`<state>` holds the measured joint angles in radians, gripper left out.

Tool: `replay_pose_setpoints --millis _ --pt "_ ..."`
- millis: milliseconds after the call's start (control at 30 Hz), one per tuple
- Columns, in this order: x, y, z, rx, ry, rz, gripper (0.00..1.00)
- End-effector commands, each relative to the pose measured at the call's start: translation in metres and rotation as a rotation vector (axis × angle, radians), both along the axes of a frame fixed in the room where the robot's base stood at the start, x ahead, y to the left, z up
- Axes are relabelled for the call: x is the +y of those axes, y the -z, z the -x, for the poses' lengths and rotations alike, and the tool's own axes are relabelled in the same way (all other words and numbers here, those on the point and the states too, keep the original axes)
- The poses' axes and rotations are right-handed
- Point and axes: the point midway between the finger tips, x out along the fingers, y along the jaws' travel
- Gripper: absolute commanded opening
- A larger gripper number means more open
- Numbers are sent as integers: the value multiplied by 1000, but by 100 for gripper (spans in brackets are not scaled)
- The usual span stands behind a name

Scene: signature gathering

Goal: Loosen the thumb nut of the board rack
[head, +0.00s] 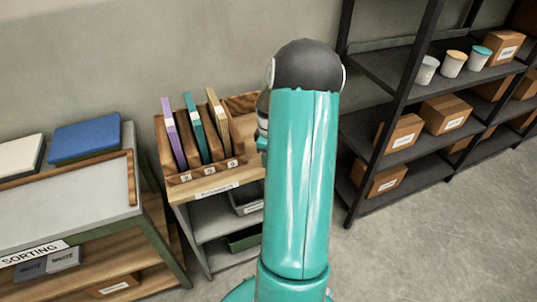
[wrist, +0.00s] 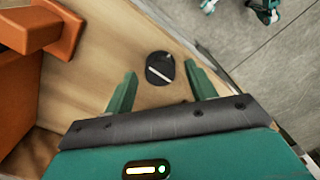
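The board rack (head: 205,172) is a brown wooden holder on a small wooden-topped stand, with a purple, a teal and a tan board upright in its numbered slots. In the wrist view, a round black knob with a white line across it, which looks like the thumb nut (wrist: 160,68), sits on a pale wooden surface. My gripper (wrist: 159,74) is open, its two green fingers apart, with the knob between and slightly beyond the fingertips. No contact with the knob shows; the height gap cannot be told. In the head view my arm hides the gripper and the knob.
An orange-brown wooden part (wrist: 60,30) stands left of the fingers in the wrist view. A dark shelf (head: 385,70) with cartons and cups stands at the right. Grey floor is clear at lower right.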

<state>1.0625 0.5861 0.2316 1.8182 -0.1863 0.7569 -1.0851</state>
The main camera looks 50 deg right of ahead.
Motion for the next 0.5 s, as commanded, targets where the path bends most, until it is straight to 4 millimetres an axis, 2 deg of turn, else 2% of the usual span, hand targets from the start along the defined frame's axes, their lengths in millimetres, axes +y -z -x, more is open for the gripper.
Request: replay_pose_setpoints --millis 167,267,367,500 --pt "0 -1 0 0 1 0 56" --pt "0 -9 0 0 1 1 56" --pt "0 -24 0 -2 2 2 56" --pt "-1 -54 0 -3 1 4 56"
